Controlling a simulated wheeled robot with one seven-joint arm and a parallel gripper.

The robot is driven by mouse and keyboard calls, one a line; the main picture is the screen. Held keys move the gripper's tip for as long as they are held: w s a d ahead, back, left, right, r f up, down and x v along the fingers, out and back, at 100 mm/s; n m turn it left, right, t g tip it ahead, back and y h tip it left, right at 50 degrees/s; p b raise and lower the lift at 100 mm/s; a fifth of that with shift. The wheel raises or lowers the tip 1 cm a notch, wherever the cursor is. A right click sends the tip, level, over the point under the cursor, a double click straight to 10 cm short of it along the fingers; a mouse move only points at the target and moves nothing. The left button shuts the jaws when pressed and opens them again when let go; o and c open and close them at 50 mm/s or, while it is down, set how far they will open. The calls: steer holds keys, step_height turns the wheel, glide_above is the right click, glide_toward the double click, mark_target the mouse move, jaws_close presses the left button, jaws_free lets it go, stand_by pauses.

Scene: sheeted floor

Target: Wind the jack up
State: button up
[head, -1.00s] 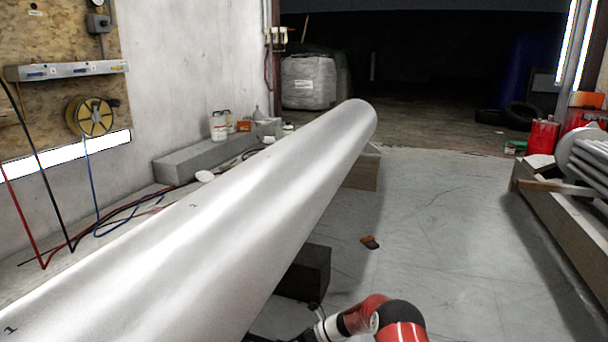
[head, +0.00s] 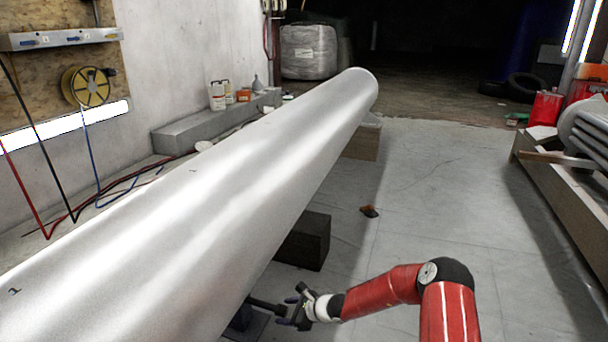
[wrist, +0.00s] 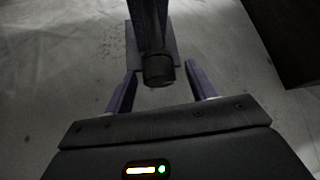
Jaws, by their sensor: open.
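The jack (head: 238,322) stands on the floor under the near right side of a long silver cylinder, partly hidden by it. A dark rod (head: 266,306) sticks out from the jack toward my gripper (head: 288,312). In the wrist view the jack's dark upright and base plate (wrist: 173,48) lie ahead, and the rod's round dark end (wrist: 158,70) faces the camera. My gripper (wrist: 162,88) is open, with one purple finger on each side of the rod's end and a gap on both sides. I cannot tell how far the rod reaches between the fingers.
The silver cylinder (head: 200,200) slopes across the left above the jack. A dark block (head: 305,242) and a wooden block (head: 362,142) stand beneath it. The floor on the right is clear up to a long low frame (head: 562,190).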

steer(key=shift+s+a+f+n+t, duration=0.1)
steer(key=shift+s+a+n+t, duration=0.15)
steer(key=shift+n+t, duration=0.45)
steer(key=shift+n+t+h, duration=0.3)
steer(key=shift+n+t, duration=0.2)
steer(key=shift+d+t, duration=0.2)
steer(key=shift+t, duration=0.1)
steer(key=shift+c, duration=0.5)
